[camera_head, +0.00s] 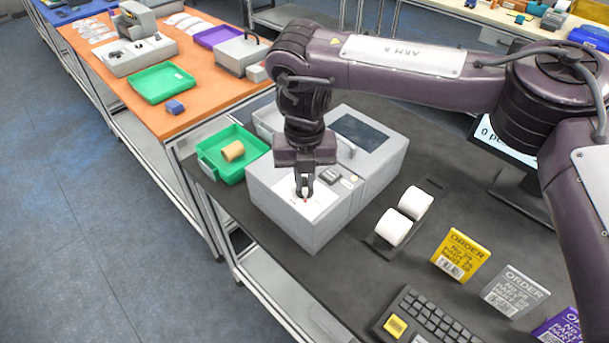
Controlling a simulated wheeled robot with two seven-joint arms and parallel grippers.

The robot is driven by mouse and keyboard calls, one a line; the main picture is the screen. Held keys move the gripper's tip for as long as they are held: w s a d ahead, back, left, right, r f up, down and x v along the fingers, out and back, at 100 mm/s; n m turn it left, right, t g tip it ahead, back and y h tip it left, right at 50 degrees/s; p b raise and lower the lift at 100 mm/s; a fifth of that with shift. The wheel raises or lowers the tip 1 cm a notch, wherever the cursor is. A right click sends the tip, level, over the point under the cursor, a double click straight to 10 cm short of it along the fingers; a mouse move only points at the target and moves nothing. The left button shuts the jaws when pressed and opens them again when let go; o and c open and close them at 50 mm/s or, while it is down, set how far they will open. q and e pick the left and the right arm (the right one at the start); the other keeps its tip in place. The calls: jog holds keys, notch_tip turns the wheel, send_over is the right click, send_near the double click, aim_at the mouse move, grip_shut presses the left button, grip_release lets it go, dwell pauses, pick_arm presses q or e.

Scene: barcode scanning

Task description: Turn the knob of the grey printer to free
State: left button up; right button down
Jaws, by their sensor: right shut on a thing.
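The grey printer (377,175) stands on the dark table in the middle of the view, with a dark window on its top. Its lower front part has a white panel with small red marks. My right gripper (305,198) points down at this panel, with its fingers shut on the knob there. The knob itself is mostly hidden by the fingers, so its setting cannot be read. My left gripper is not in view.
A green bin (207,168) with a tan roll is left of the printer. Two white rolls (393,227) lie to its right. Order cards, including a yellow one (460,256), a keyboard (428,318) and a monitor (507,150) occupy the right side. An orange table (190,122) is behind left.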

aim_at(304, 182)
jog(key=m, duration=0.1)
jog(key=m+p, duration=0.1)
jog(key=m, duration=0.1)
jog(key=m+p, duration=0.1)
jog(key=shift+r+m, duration=0.25)
jog(key=shift+m, duration=0.15)
jog(key=shift+w+m+p, duration=0.1)
jog(key=shift+m+p, duration=1.45)
jog(key=shift+m, duration=0.95)
jog(key=c, duration=1.5)
grip_release()
jog(key=shift+f, duration=0.15)
notch_tip(304, 182, up, 8)
jog(key=shift+f+b, duration=0.1)
jog(key=shift+b, duration=0.35)
